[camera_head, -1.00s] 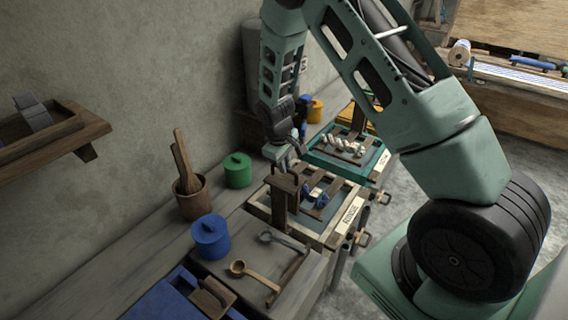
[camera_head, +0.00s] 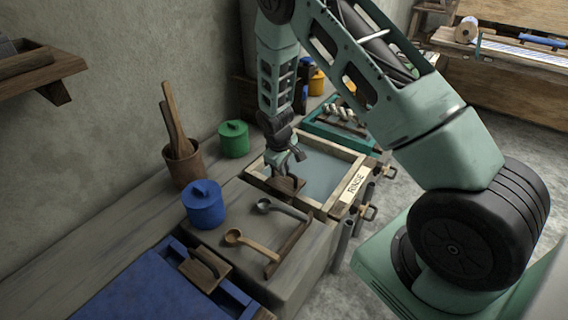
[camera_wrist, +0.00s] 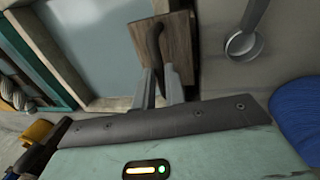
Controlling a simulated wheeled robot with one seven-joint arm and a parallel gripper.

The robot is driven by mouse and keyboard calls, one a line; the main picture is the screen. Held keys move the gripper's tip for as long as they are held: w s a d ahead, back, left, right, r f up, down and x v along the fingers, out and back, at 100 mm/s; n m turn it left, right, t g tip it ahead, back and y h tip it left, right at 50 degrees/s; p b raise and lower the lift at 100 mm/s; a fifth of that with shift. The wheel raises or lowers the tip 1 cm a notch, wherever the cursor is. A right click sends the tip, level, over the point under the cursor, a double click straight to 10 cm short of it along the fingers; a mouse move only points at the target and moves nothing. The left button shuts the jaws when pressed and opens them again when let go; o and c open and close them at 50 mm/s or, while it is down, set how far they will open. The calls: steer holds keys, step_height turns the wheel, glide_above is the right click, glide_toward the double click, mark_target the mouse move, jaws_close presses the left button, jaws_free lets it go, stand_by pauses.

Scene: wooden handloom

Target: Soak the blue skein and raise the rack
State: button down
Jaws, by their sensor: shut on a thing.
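My gripper (camera_head: 290,172) is low at the near-left edge of the RINSE bath (camera_head: 333,208). It is shut on the dark upright handle of a brown wooden plate (camera_head: 285,186), which I take to be the rack's end. The wrist view shows my fingers (camera_wrist: 158,80) closed about the handle (camera_wrist: 154,42), with the plate (camera_wrist: 179,45) beyond. The bath's grey-blue water (camera_head: 327,172) looks flat and bare. The rack's slats and the blue skein do not show in any view now; whether they are under the water I cannot tell.
A teal-framed bath (camera_head: 318,128) with pale skeins stands beyond.

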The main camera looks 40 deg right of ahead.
steer(key=shift+f+b, duration=0.3)
steer(key=shift+f, duration=0.45)
steer(key=shift+s+f, duration=0.1)
steer(key=c, duration=1.5)
jaws_free()
steer(key=shift+o, duration=0.2)
steer(key=s+a+r+b, duration=0.1)
steer(key=a+r, duration=0.2)
steer(key=r, duration=1.4)
steer(key=shift+b, duration=0.4)
steer(key=shift+a, duration=0.1)
stand_by(0.9)
